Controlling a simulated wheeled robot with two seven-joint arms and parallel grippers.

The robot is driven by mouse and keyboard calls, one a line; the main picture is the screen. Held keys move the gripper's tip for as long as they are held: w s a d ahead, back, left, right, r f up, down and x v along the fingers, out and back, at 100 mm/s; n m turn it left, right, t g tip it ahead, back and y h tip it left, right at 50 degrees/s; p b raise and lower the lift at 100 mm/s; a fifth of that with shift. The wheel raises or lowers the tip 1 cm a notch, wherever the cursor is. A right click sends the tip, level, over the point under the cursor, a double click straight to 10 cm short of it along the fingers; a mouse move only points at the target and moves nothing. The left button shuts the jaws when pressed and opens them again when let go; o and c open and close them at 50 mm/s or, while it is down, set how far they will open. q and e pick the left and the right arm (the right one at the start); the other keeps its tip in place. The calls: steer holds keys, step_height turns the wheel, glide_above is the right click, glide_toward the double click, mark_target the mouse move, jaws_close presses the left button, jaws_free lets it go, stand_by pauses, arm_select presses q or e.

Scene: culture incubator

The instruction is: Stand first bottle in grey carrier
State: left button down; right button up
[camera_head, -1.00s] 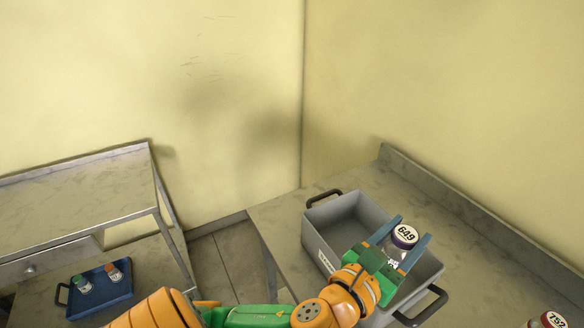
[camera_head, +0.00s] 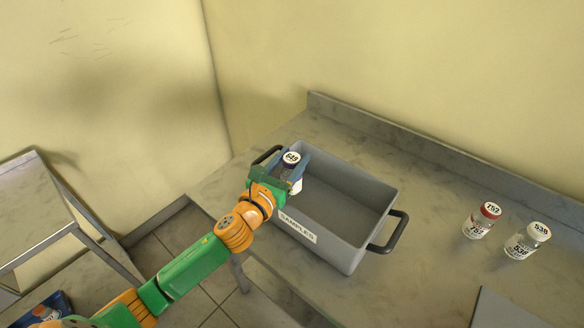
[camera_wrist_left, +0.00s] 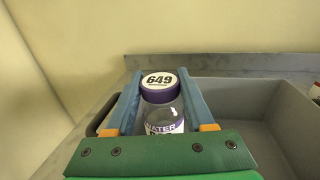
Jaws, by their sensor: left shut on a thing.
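The bottle (camera_head: 292,160) has a white top marked 649 and a purple cap rim. It shows in the left wrist view (camera_wrist_left: 160,88) upright between the blue fingers, with part of a label reading "WATER". My left gripper (camera_head: 290,166) is shut on this bottle. It holds the bottle at the left end of the grey carrier (camera_head: 345,252), which is labelled "SAMPLES". Whether the bottle's base touches the carrier floor is hidden. The carrier's visible floor is empty. My right gripper is not in view.
A red-capped bottle 752 (camera_head: 482,221) and a white-capped bottle 538 (camera_head: 527,241) stand on the metal bench (camera_head: 420,290) right of the carrier. Dark handles stick out at the carrier's ends. A raised backsplash runs along the wall.

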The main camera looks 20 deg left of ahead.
arm_select(q)
steer(key=shift+d+f, duration=0.2)
steer(key=shift+f, duration=0.55)
steer(key=shift+a+f, duration=0.15)
steer(key=shift+f, duration=0.1)
steer(key=shift+f+b, duration=0.25)
steer(key=shift+b, duration=0.2)
steer(key=shift+c, duration=1.4)
jaws_free()
